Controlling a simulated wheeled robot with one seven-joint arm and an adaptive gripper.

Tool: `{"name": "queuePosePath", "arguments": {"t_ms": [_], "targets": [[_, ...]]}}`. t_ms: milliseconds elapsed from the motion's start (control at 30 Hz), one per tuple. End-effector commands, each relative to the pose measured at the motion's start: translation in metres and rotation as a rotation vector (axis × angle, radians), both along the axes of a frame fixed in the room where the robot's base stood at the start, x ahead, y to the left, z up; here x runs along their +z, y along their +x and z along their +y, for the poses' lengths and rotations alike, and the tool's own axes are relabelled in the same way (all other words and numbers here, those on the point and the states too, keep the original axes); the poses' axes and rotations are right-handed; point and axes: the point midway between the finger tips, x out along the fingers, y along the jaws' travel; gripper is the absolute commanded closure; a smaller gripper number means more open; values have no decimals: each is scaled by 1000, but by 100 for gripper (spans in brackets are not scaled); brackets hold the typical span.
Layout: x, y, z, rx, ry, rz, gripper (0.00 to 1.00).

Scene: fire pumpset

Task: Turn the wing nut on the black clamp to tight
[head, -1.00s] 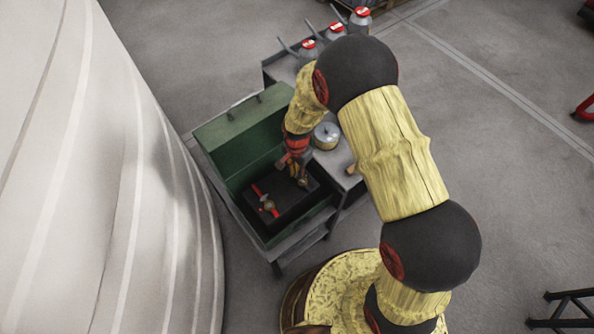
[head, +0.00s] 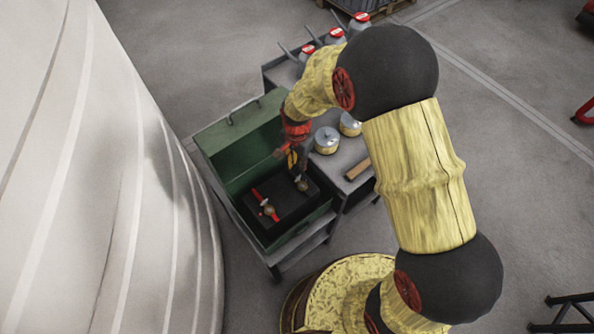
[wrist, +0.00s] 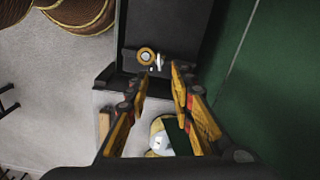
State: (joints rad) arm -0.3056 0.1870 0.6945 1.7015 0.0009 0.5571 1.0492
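The black clamp is hard to make out against the black insert; its round brass part (head: 302,184) shows near the insert's right end. In the wrist view the brass part (wrist: 147,56) has a small pale piece beside it, perhaps the wing nut. A red clamp (head: 264,204) with a brass part lies on the insert's left. My gripper (head: 296,162) is above and behind the black clamp in the head view. In the wrist view my gripper (wrist: 162,75) has its fingers apart with nothing held. The brass part lies just beyond the fingertips, apart from them.
A green open box (head: 228,178) holds the black insert (head: 284,213); its raised lid stands close to the gripper. A grey table beside it bears metal pots (head: 327,140) and a wooden block (head: 358,170). A large white tank (head: 110,200) stands at left.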

Motion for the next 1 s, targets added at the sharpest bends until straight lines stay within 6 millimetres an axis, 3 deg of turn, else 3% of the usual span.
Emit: {"name": "queuePosePath", "arguments": {"t_ms": [100,300,1000], "targets": [[18,0,0,0,0,-1,76],[32,-1,0,0,-1,1,76],[33,-1,0,45,-1,3,76]]}}
